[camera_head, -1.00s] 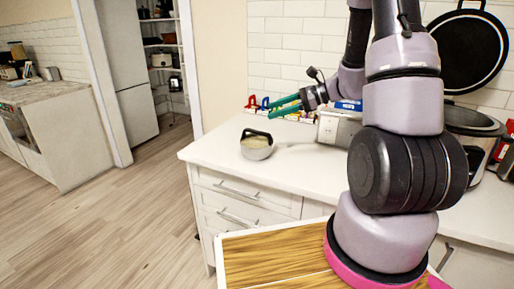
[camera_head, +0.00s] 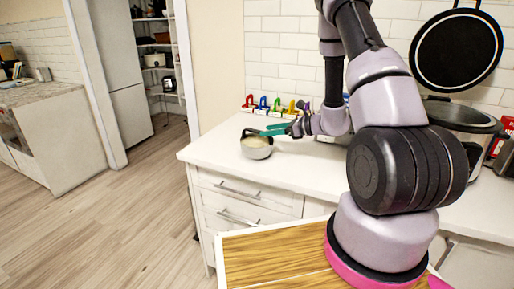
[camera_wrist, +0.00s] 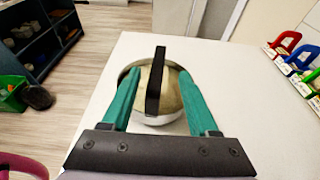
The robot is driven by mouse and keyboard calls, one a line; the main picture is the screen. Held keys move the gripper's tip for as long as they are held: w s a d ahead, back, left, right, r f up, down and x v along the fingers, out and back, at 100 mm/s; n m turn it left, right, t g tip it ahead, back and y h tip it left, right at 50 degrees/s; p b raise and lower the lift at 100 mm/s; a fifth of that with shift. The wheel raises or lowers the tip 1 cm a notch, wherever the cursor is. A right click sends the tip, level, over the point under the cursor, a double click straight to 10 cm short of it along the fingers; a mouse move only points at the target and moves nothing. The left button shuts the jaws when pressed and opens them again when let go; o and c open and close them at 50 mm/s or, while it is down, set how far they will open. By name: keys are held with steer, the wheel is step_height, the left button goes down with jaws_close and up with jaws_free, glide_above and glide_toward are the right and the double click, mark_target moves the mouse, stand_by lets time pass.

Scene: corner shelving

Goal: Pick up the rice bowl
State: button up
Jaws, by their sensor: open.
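The rice bowl (camera_head: 257,148) is a round metal bowl with pale contents and a black handle arched over its top. It stands upright on the white counter near its left end. In the wrist view the bowl (camera_wrist: 172,103) lies straight ahead, with the black handle running lengthwise between the fingers. My gripper (camera_head: 266,131) has green fingers and is open. In the wrist view my gripper's fingertips (camera_wrist: 159,78) are spread on either side of the handle, over the bowl. I cannot tell whether they touch it. The bowl's near rim is partly hidden by the fingers.
The white counter (camera_head: 215,141) is clear around the bowl. Several coloured clips or holders (camera_head: 276,104) stand along the back wall. A large pot (camera_head: 459,115) stands at the right behind my arm. In the wrist view a dark shelf (camera_wrist: 38,38) stands at the far left.

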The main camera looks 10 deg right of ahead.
mark_target(257, 142)
steer(key=x, duration=0.4)
steer(key=shift+s+a+r, duration=0.1)
jaws_close()
stand_by(1.3)
